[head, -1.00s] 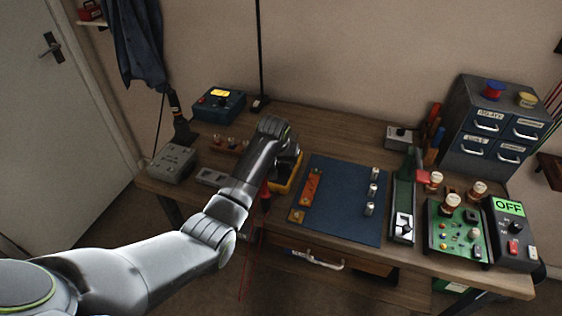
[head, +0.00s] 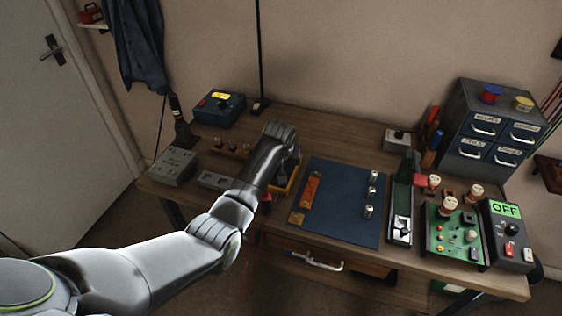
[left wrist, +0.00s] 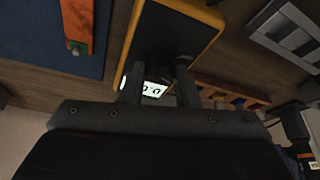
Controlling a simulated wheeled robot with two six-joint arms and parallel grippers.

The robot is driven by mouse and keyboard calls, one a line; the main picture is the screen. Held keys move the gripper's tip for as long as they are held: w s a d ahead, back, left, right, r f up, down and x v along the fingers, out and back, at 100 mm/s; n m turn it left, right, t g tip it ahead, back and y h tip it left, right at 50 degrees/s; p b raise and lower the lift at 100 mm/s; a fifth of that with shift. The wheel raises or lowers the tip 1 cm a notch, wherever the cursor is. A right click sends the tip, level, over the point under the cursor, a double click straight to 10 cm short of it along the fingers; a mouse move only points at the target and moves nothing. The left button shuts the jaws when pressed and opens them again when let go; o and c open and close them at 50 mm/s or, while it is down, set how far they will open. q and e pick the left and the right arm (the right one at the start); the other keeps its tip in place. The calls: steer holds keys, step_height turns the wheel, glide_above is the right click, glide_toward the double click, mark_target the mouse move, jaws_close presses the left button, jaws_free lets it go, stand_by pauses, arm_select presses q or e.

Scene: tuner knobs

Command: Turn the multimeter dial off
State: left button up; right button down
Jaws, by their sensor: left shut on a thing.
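The multimeter (head: 287,187), with a yellow rim, lies on the bench left of the blue mat, mostly hidden under my left arm in the head view. In the left wrist view its dark face and yellow rim (left wrist: 202,46) fill the upper middle, and its lit display (left wrist: 154,88) shows partly between the fingers. My left gripper (left wrist: 160,80) is at the multimeter's face, its fingers shut on the dial. The dial itself is hidden or too dark to make out, so its setting cannot be read. My right gripper is in neither view.
A blue mat (head: 345,215) with an orange strip (head: 311,189) and several metal knobs is to the right. Beyond it are a green circuit board (head: 453,236) and a box with an OFF display (head: 505,210). A grey box (head: 174,166) stands at left.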

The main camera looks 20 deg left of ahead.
arm_select(q)
steer(key=shift+w+d+r+n+y+p, duration=0.1)
steer(key=shift+r+n+y+p, duration=0.2)
steer(key=shift+n, duration=0.6)
steer(key=n, duration=0.1)
steer(key=n+y, duration=0.1)
steer(key=shift+f+n+g, duration=0.25)
steer(key=shift+n+g, duration=0.05)
steer(key=n, duration=0.2)
steer(key=shift+w+d+n+g+y+b, duration=0.1)
steer(key=shift+n+g+y+b, duration=0.2)
steer(key=shift+y, duration=0.1)
steer(key=shift+w+n+g+y+b, duration=0.1)
steer(key=shift+n+g+y+b, duration=0.3)
steer(key=shift+n+b, duration=0.75)
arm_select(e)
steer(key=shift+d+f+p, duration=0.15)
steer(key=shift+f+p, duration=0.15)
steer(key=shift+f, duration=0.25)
arm_select(q)
steer(key=shift+r+n, duration=0.1)
steer(key=shift+n, duration=0.35)
steer(key=o, duration=1)
steer(key=shift+w+d, duration=0.15)
steer(key=shift+c, duration=0.2)
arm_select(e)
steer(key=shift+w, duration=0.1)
